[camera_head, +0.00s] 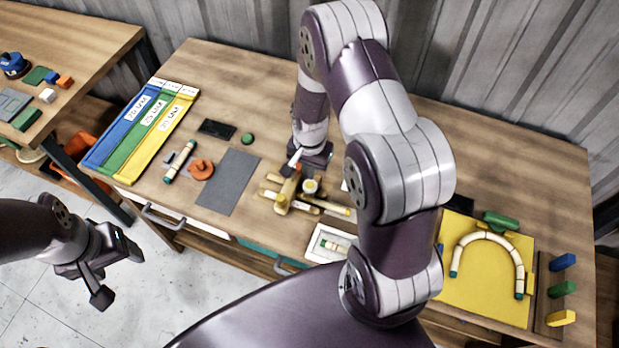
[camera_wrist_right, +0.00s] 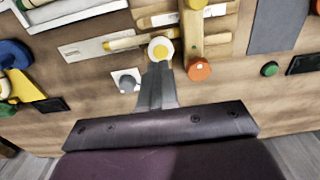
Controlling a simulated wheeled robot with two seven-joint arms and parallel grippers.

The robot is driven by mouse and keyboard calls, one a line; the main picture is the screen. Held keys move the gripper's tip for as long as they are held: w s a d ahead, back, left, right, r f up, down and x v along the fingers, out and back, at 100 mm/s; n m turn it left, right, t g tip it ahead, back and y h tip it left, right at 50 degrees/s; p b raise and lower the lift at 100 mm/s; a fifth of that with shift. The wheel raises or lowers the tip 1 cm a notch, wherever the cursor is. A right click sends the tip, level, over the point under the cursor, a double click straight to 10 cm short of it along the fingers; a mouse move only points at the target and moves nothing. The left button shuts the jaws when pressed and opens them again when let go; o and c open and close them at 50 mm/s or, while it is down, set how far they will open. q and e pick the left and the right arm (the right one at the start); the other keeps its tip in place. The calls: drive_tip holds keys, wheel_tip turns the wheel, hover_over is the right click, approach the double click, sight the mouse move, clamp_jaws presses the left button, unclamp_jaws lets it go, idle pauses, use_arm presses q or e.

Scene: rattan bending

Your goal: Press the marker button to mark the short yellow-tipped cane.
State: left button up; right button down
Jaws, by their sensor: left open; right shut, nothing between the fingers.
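A round white disc with a yellow centre (camera_wrist_right: 160,48), which looks like the marker button, sits beside a wooden clamp (camera_wrist_right: 192,35); it also shows in the head view (camera_head: 310,186). My right gripper (camera_wrist_right: 158,68) is shut and empty, its fingertips at the disc's near edge; whether they touch cannot be told. A cane with a yellow tip (camera_head: 337,209) lies through the clamp's right side, and a pale cane shows beside the disc in the right wrist view (camera_wrist_right: 125,42). My left gripper (camera_head: 112,272) is open and empty, off the table's front left.
An orange knob (camera_wrist_right: 199,69) is on the clamp, close to my right fingers. A grey knob (camera_wrist_right: 127,81) stands on a small white plate. A yellow board (camera_head: 485,290) with a bent cane (camera_head: 487,237) is at right. A grey mat (camera_head: 229,182) lies bare at left.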

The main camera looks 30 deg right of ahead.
wheel_tip(320, 180, up, 7)
drive_tip(key=b, duration=0.1)
drive_tip(key=shift+r, duration=0.2)
drive_tip(key=shift+w+d, duration=0.1)
idle(0.5)
drive_tip(key=s+a+n+t+b, duration=0.1)
drive_tip(key=s+a+n+b, duration=0.5)
drive_tip(key=s+n, duration=0.3)
drive_tip(key=shift+s+n+b, duration=0.4)
drive_tip(key=shift+n, duration=0.1)
